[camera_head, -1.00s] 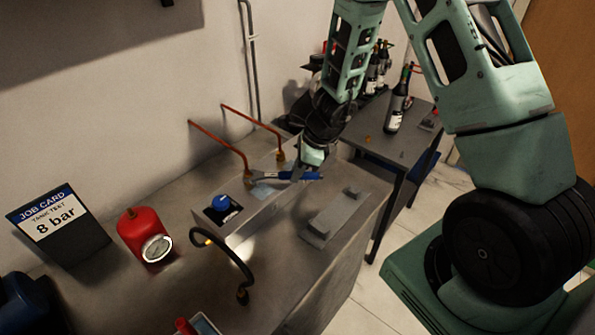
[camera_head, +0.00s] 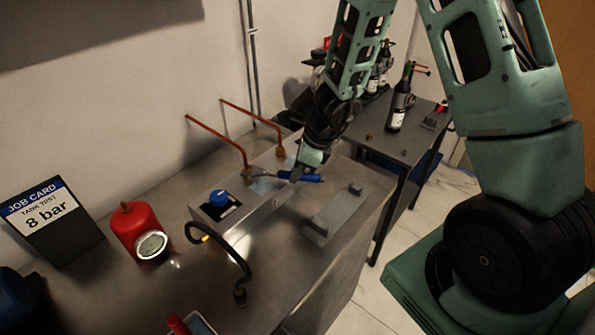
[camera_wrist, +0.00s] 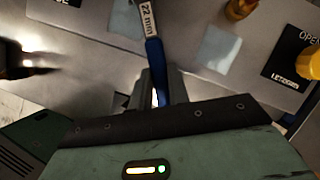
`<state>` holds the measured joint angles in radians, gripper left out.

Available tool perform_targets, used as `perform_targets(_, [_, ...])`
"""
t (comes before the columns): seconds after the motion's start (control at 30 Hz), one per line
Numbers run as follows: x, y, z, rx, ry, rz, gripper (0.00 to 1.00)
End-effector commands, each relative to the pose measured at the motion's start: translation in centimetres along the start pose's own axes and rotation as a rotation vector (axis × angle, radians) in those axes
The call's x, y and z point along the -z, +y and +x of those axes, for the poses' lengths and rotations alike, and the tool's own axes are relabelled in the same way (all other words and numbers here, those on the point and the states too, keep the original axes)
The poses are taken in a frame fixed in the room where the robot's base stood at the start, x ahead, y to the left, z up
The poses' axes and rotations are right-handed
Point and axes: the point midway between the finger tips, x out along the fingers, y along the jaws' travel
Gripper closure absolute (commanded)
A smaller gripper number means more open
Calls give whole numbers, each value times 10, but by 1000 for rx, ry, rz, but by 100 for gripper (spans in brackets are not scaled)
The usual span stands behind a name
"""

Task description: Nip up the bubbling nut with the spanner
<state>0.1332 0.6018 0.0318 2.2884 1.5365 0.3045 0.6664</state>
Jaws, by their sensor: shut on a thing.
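My gripper (camera_head: 299,174) is shut on the blue handle of the spanner (camera_head: 312,178), low over the metal bench rig. The spanner lies almost level, with its silver head pointing left at the brass nut (camera_head: 247,173) under the front copper pipe. The head meets or overlaps this nut in the picture; I cannot tell if it is seated. In the wrist view the spanner (camera_wrist: 154,55) shows "22 mm"; its jaw is out of frame. A second brass nut (camera_head: 280,153) sits under the rear pipe. No bubbles can be made out on either nut.
A grey plate with a handle (camera_head: 336,214) lies right. The wrist view shows a yellow knob (camera_wrist: 303,63). A side table (camera_head: 395,150) holds bottles.

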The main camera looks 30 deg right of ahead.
Motion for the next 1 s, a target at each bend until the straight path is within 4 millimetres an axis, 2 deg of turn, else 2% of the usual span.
perform_targets(1.0, [-1,-8,-1,-27,0,-60,100])
